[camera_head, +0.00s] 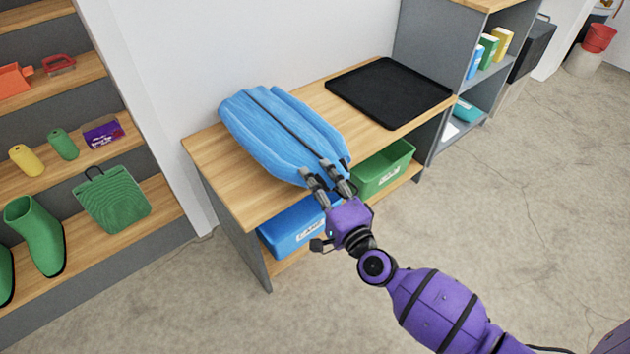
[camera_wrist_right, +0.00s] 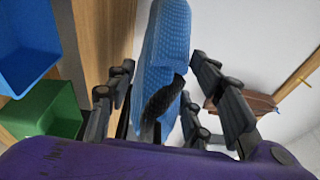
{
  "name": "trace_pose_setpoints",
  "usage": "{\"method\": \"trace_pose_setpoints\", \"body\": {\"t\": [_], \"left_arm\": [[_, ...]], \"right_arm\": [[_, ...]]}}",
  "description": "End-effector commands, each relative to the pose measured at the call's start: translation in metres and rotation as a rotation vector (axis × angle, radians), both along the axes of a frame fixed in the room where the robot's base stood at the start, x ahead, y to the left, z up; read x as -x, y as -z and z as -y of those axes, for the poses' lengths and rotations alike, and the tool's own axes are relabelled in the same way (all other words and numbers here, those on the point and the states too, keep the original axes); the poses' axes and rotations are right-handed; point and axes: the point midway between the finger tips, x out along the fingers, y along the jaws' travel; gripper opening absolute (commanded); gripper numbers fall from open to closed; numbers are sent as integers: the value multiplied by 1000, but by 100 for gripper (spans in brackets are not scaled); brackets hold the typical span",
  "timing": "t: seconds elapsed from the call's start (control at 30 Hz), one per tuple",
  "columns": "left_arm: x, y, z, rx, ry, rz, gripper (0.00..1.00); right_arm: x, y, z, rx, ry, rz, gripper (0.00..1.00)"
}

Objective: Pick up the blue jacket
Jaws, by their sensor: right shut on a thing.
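The blue jacket (camera_head: 275,128) lies folded on the wooden top of a low shelf unit, with a dark seam along its middle. My right gripper (camera_head: 328,177) is at the jacket's near right end, its fingers closed on that end. In the right wrist view the jacket (camera_wrist_right: 165,50) stands between the fingers of the right gripper (camera_wrist_right: 165,105), with a dark strip showing on it. My left gripper is not in view.
A black tray (camera_head: 388,92) lies on the wooden top (camera_head: 222,170) right of the jacket. A blue bin (camera_head: 292,228) and a green bin (camera_head: 384,170) sit on the shelf below. Shelves with boots and a green bag (camera_head: 112,200) stand at left. The floor at right is clear.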

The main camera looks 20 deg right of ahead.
Motion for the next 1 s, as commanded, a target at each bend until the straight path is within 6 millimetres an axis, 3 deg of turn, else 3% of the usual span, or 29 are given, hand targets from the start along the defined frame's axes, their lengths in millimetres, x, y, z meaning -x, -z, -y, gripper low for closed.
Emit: {"method": "trace_pose_setpoints", "body": {"t": [0.03, 0.17, 0.3, 0.5, 0.7, 1.0], "left_arm": [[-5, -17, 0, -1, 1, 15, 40], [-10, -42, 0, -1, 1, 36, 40], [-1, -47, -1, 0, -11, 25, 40], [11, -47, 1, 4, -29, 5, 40], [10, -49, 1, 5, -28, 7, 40], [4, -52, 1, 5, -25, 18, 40]], "right_arm": [[9, -23, 3, -2, 4, 10, 0], [34, -55, 7, -2, 5, 11, 0], [69, -61, 13, 0, 3, 5, 0], [102, -75, 20, 0, 3, 6, 0], [117, -81, 22, 1, 3, 6, 0], [119, -82, 22, 1, 2, 7, 0]]}}
